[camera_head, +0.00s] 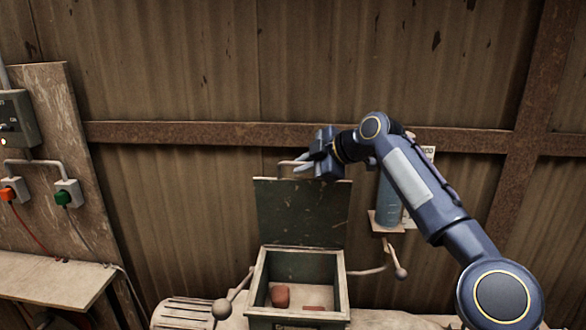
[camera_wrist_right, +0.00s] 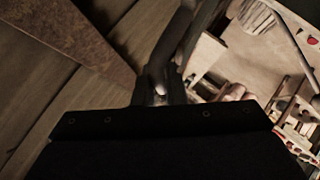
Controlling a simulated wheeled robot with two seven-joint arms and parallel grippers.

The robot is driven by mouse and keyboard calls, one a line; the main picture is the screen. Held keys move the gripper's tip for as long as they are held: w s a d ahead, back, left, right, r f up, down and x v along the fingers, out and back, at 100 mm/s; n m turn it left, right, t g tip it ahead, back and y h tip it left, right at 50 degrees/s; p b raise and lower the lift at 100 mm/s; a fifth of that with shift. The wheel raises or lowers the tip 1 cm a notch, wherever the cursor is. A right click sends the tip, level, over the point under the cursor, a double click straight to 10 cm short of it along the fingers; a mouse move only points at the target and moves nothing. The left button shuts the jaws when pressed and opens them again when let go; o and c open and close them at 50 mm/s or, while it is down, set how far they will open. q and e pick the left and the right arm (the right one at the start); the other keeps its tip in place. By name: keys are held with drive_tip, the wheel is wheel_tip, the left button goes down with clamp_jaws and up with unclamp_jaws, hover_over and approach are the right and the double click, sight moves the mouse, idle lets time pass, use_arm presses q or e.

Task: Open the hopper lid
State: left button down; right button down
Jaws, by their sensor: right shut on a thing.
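The hopper (camera_head: 341,285) is an open-topped box low in the middle of the head view. Its dark green lid (camera_head: 300,212) stands upright at the back of the box, so the inside shows. A thin bar handle (camera_head: 286,164) rises at the lid's upper edge. My right gripper (camera_head: 305,163) is at this handle and shut on it; the fingers partly hide it. In the right wrist view the fingers (camera_wrist_right: 165,80) are dark, and the grip is hard to make out. My left gripper is not in view.
Reddish lumps (camera_head: 280,296) lie inside the hopper. Levers with ball knobs (camera_head: 221,309) stick out on both sides. A blue bottle (camera_head: 388,200) stands on a small shelf (camera_head: 386,226) behind my right arm. A corrugated wall is close behind. A bench (camera_head: 55,280) is at left.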

drive_tip(key=shift+w+f, duration=0.1)
drive_tip(key=shift+w, duration=0.2)
drive_tip(key=c, duration=1.5)
unclamp_jaws()
